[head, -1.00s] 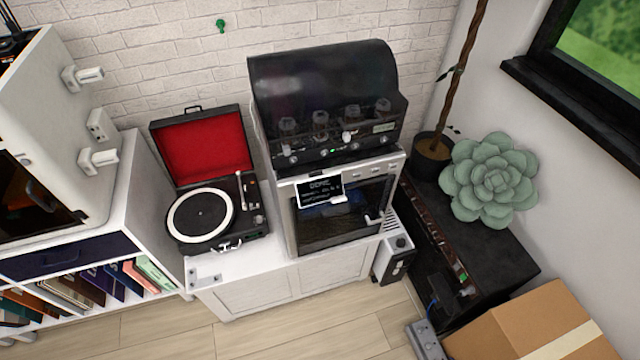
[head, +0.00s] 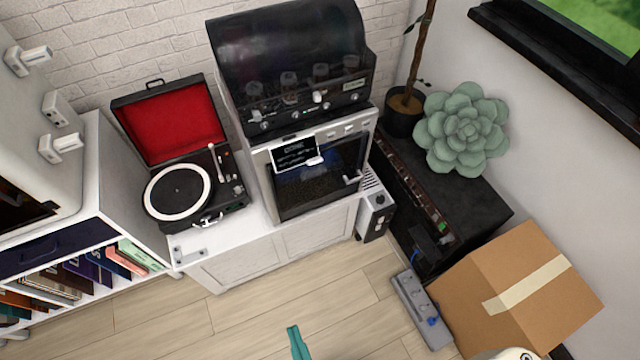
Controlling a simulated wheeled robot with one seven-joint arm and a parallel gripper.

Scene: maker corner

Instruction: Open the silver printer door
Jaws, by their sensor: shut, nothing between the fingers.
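The silver printer (head: 263,168) is a boxy machine on the white cabinet against the brick wall. Its front door (head: 325,190) has a dark see-through window and looks shut. A small pale handle (head: 352,178) is at the door's right side. A small black display (head: 294,153) covers part of the top left of the front. What looks like my gripper (head: 294,330) shows only as a narrow teal tip at the bottom edge, its fingers together and empty. It is in front of the cabinet, well apart from the door. The rest of it is out of frame.
A black machine (head: 290,55) sits on top of the printer. An open record player (head: 180,190) stands to its left. A white heater-like box (head: 375,215), a black cabinet (head: 470,205), a power strip (head: 420,308) and a cardboard box (head: 515,290) are right. Floor in front is clear.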

